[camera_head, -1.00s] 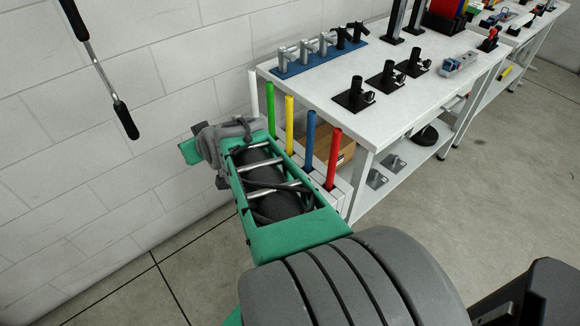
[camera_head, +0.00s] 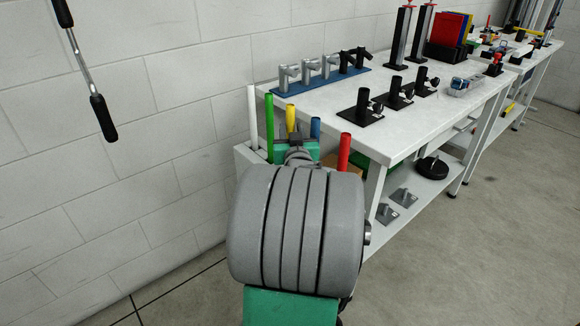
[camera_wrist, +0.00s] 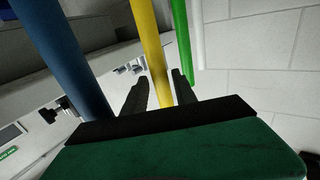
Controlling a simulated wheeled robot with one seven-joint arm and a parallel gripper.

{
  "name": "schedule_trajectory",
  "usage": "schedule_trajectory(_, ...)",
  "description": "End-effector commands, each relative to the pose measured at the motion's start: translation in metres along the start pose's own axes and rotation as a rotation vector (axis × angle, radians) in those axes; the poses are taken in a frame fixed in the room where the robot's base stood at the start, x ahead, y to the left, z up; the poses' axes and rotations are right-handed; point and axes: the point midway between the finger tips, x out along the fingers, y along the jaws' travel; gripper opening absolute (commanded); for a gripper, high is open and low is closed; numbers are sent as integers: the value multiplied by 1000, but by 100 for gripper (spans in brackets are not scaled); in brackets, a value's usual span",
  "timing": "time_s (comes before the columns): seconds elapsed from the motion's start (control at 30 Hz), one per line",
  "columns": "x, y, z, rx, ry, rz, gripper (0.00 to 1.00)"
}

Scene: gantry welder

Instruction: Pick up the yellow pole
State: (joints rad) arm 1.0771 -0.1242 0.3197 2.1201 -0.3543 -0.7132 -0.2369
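The yellow pole (camera_head: 291,118) stands upright in a row at the left end of the workbench. Only its upper part shows in the head view; my arm hides the rest. In the wrist view the yellow pole (camera_wrist: 150,40) runs down the middle and lines up with the gap between my gripper's (camera_wrist: 160,78) two dark fingers. The fingers are apart, with a gap showing on both sides of the pole. I cannot tell whether the pole is fully between them or just beyond. My gripper is mostly hidden behind my arm in the head view.
A green pole (camera_head: 269,125) and a white pole (camera_head: 253,115) stand left of the yellow one, a blue pole (camera_head: 315,127) and a red pole (camera_head: 344,150) right. The white workbench (camera_head: 330,95) carries black stands and a blue rack (camera_head: 318,82).

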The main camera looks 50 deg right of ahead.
Motion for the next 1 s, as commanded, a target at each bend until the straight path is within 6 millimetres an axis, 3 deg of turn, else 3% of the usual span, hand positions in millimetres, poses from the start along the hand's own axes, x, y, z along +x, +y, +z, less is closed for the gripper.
schedule_trajectory(0.2,1,0,0,0,0,0,32)
schedule_trajectory(0.6,1,0,0,0,0,0,0)
schedule_trajectory(1.0,1,0,0,0,0,0,0)
